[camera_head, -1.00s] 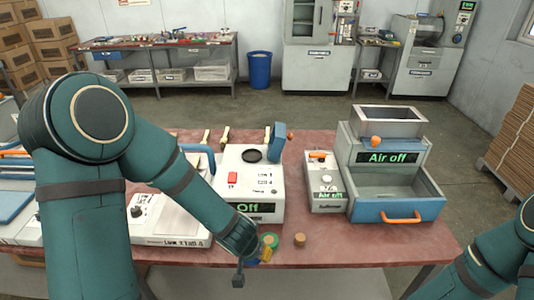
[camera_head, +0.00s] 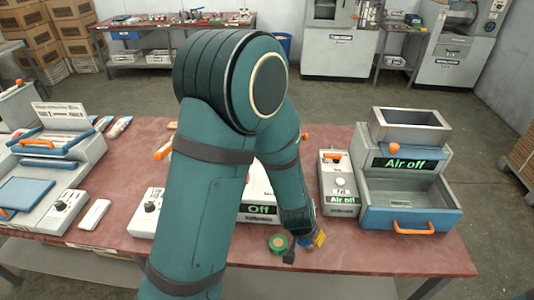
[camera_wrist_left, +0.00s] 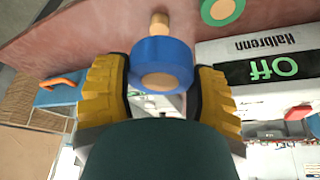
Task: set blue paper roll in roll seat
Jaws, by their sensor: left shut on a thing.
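A blue paper roll (camera_wrist_left: 160,62) with a tan core sits between the yellow fingers of my left gripper (camera_wrist_left: 160,95) in the left wrist view. The gripper is shut on it. In the head view my left gripper (camera_head: 318,240) is near the table's front edge, right of a green roll (camera_head: 278,243); the arm and fingers mostly hide the blue roll there. The green roll also shows in the left wrist view (camera_wrist_left: 222,8). I cannot identify the roll seat for certain. My right gripper is not in view.
A wooden peg-like piece (camera_wrist_left: 159,22) shows just beyond the blue roll. The white machine reading "Off" (camera_head: 262,209) is partly hidden by my arm. A small "Air off" box (camera_head: 340,185) and a larger "Air off" machine (camera_head: 408,180) stand to the right.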

